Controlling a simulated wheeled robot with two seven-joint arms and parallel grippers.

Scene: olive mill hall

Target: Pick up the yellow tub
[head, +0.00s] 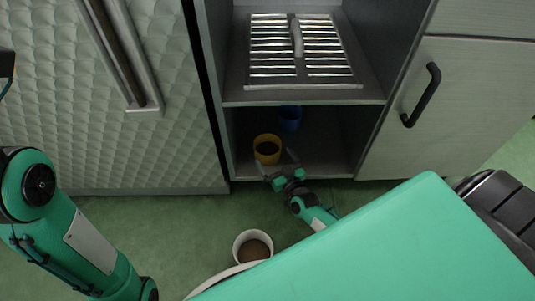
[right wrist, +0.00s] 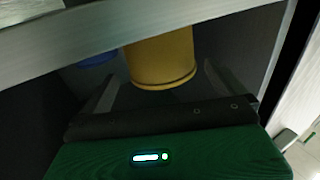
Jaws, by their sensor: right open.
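The yellow tub (head: 267,158) stands upright on the floor of the low open compartment, near its front edge, with a dark inside. It also shows in the right wrist view (right wrist: 160,62), where its lower part is in sight and its top is hidden by the shelf edge. My right gripper (head: 277,161) is open and empty, just in front of the tub and a little to its right. In the right wrist view the two fingers (right wrist: 160,86) point toward the tub, one on either side of its line. My left arm shows at the left, but its gripper is out of view.
A shelf (head: 300,96) with a slotted metal rack (head: 340,76) lies above. Side walls bound the compartment. A white tub (head: 238,246) with brown contents is low in front. A handled door (head: 440,110) is right.

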